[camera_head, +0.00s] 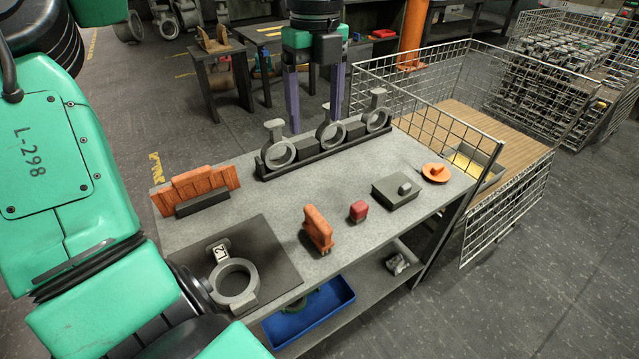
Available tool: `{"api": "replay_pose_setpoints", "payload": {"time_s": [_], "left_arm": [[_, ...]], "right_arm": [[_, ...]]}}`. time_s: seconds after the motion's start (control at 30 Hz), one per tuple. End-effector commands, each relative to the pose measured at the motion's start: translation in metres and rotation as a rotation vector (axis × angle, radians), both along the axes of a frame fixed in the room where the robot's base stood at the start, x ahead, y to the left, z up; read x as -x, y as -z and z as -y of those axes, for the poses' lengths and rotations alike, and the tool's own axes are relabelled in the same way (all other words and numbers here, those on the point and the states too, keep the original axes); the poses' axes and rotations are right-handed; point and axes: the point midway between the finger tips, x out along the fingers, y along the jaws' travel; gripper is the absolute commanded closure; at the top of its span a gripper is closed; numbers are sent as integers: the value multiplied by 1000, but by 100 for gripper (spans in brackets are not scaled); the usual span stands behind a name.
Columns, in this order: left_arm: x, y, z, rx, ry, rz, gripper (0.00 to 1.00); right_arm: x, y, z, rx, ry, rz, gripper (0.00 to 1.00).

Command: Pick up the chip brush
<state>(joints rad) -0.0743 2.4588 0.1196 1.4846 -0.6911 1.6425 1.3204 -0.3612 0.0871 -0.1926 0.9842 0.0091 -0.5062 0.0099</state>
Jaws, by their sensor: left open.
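An upright orange piece with a rounded top and greyish lower ends (318,229) stands near the front edge of the grey table (235,208). It is the likeliest chip brush, but bristles cannot be made out. My left gripper (316,126) hangs at the top middle, with two purple fingers pointing down and spread apart. Nothing is between them. In the picture it is above and far from the orange piece, by the back edge of the table. My right gripper is out of view.
A dark rack (305,157) holds ring castings at the back. A ring casting (249,298) lies on a dark mat (268,245). A wire cage (500,224) stands right.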

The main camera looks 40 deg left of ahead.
Motion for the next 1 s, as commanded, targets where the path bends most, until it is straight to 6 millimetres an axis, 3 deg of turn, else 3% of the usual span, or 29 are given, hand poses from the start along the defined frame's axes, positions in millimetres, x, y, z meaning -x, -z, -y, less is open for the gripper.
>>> {"api": "replay_pose_setpoints", "payload": {"time_s": [0.03,0.1,0.47,0.73,1.0], "left_arm": [[0,22,1,0,2,3,20],[1,37,2,1,3,3,20],[2,137,3,2,4,4,20],[3,175,4,5,5,1,20],[4,238,5,5,5,3,20]], "right_arm": [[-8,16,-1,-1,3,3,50],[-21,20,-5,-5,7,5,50],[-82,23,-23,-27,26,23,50],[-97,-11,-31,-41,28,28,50],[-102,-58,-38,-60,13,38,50]]}}
